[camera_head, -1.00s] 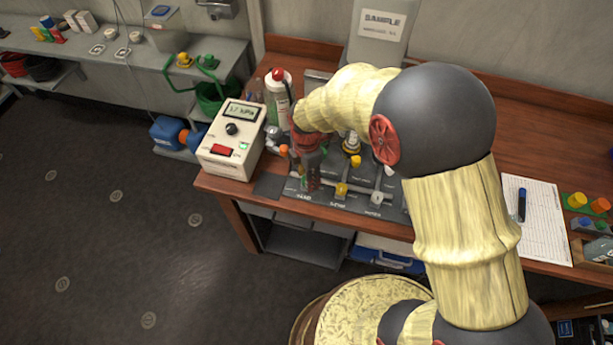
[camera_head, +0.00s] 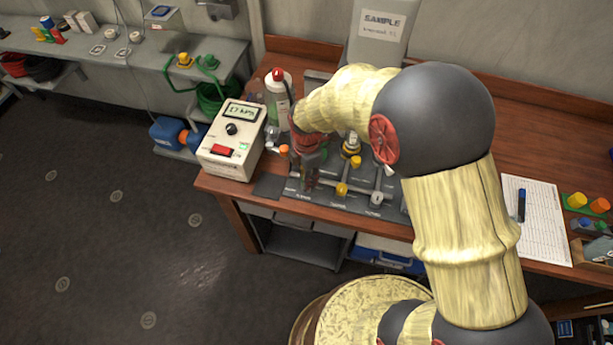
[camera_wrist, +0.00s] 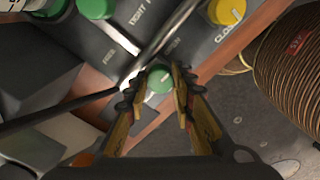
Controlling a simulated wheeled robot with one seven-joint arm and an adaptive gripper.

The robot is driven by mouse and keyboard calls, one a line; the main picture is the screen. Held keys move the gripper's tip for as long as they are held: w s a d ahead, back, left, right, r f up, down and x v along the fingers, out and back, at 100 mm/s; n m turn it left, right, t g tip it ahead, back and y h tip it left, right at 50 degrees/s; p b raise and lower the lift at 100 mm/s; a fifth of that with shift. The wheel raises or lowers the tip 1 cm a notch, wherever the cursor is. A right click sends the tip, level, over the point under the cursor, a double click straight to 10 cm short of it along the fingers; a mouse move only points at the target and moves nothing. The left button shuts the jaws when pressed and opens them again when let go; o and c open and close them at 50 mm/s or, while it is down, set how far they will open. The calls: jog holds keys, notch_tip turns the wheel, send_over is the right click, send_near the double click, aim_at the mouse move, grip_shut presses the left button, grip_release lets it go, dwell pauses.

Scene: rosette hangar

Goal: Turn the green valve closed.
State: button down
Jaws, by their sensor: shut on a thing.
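The green valve (camera_wrist: 159,78) is a small round green knob with a pale mark, in the middle of the wrist view. My gripper (camera_wrist: 156,92) has one finger on each side of it and is shut on it. In the head view my gripper (camera_head: 310,178) points down at the left front of the dark valve panel (camera_head: 358,201), and it hides the green valve there.
A yellow knob (camera_wrist: 228,11) and another green knob (camera_wrist: 96,8) are on the panel, near a metal pipe (camera_wrist: 165,40). A white meter box (camera_head: 229,150) stands left of the panel, with a bottle (camera_head: 279,105) behind. A paper sheet (camera_head: 540,222) lies right.

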jog(key=m+p, duration=0.1)
jog(key=m, duration=0.3)
jog(key=shift+r+p, duration=0.1)
jog(key=shift+p, duration=0.25)
jog(key=m+p, duration=0.1)
jog(key=m, duration=0.3)
jog(key=shift+m, duration=0.3)
jog(key=m+p, duration=0.1)
jog(key=m, duration=0.3)
jog(key=shift+m, duration=0.3)
jog(key=m+p, duration=0.1)
jog(key=m, duration=0.3)
jog(key=shift+m, duration=0.3)
jog(key=c, duration=1.5)
grip_release()
